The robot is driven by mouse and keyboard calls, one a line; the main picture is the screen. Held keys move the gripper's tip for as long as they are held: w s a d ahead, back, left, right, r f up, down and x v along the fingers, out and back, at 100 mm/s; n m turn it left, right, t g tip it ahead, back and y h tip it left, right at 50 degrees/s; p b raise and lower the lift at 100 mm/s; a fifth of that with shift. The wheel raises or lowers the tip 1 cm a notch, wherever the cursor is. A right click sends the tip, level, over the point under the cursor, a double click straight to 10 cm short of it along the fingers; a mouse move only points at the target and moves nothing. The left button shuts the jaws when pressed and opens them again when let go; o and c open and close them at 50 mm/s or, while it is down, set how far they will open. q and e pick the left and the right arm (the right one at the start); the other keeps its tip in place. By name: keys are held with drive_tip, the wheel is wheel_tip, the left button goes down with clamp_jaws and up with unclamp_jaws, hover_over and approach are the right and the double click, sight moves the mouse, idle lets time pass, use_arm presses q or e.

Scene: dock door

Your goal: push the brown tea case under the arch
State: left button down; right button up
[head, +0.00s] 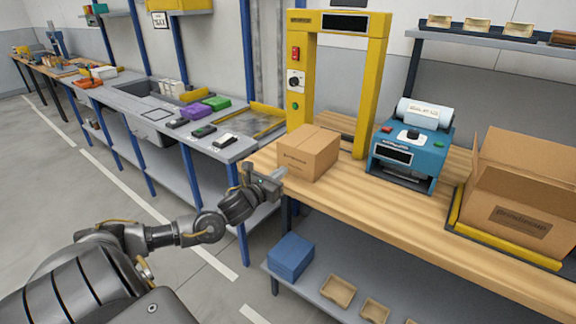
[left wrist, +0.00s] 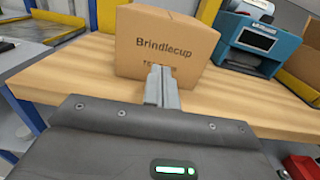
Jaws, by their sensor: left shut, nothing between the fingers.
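The brown tea case (head: 308,153) is a closed cardboard box standing upright on the wooden bench, just in front of the yellow arch (head: 339,20). In the left wrist view the case (left wrist: 165,40) shows the print "Brindlecup". My left gripper (head: 277,176) is at the near left side of the case. Its fingers (left wrist: 160,85) are shut with nothing between them, and point at the case's lower printed face. The tips are at or very close to that face; I cannot tell whether they touch. My right gripper is not in view.
A blue label printer (head: 412,150) stands right of the arch. An open carton (head: 520,195) sits at the bench's right end, in a yellow-edged frame. A grey bench (head: 150,100) with several small items adjoins at left. The wooden bench front (head: 370,200) is clear.

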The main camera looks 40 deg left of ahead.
sight(294, 162)
use_arm(q)
drive_tip(key=shift+w+a+p, duration=0.2)
drive_tip(key=shift+w+p, duration=0.2)
drive_tip(key=shift+w, duration=1.75)
